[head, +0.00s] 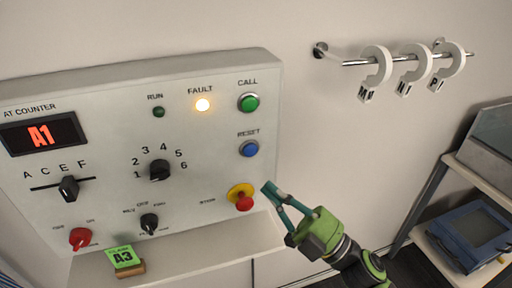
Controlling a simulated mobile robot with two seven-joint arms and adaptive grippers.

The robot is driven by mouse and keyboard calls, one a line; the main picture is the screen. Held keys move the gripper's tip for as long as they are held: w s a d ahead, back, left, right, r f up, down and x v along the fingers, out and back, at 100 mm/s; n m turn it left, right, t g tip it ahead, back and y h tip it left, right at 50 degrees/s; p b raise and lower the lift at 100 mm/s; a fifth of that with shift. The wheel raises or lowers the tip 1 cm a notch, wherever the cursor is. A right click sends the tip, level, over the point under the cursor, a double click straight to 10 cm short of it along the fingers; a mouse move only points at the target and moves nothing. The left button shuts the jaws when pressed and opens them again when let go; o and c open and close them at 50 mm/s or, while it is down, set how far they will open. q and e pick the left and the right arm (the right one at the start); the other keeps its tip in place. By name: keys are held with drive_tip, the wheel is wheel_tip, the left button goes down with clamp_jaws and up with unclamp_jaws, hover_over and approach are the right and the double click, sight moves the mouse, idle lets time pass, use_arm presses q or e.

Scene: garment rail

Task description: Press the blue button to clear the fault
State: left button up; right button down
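The blue RESET button (249,149) sits on the right side of the pale control panel (215,130), below the green CALL button and above the red stop knob. The FAULT lamp (202,105) glows warm white. My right gripper (267,188) comes in from the lower right. Its teal fingers meet at the tips, which hold nothing and are below and right of the blue button, apart from it in the picture. My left gripper is not in view.
The green CALL button (248,102) is just above the blue one. The red stop knob (243,200) on its yellow base is close to my fingertips. A rail (405,61) with white hooks is at upper right.

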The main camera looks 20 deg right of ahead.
drive_tip(key=shift+a, duration=0.1)
approach(250, 150)
drive_tip(key=w+a+r, duration=0.2)
drive_tip(key=a+r, duration=0.1)
drive_tip(key=a, duration=0.1)
drive_tip(key=shift+w+a+r+b, duration=0.3)
drive_tip(key=shift+w+a+b, duration=0.1)
drive_tip(key=shift+b, duration=0.05)
drive_tip(key=shift+w, duration=0.1)
idle(1.2)
drive_tip(key=shift+w, duration=0.3)
drive_tip(key=shift+w, duration=0.45)
idle(0.6)
drive_tip(key=shift+s, duration=0.9)
drive_tip(key=shift+p, duration=0.3)
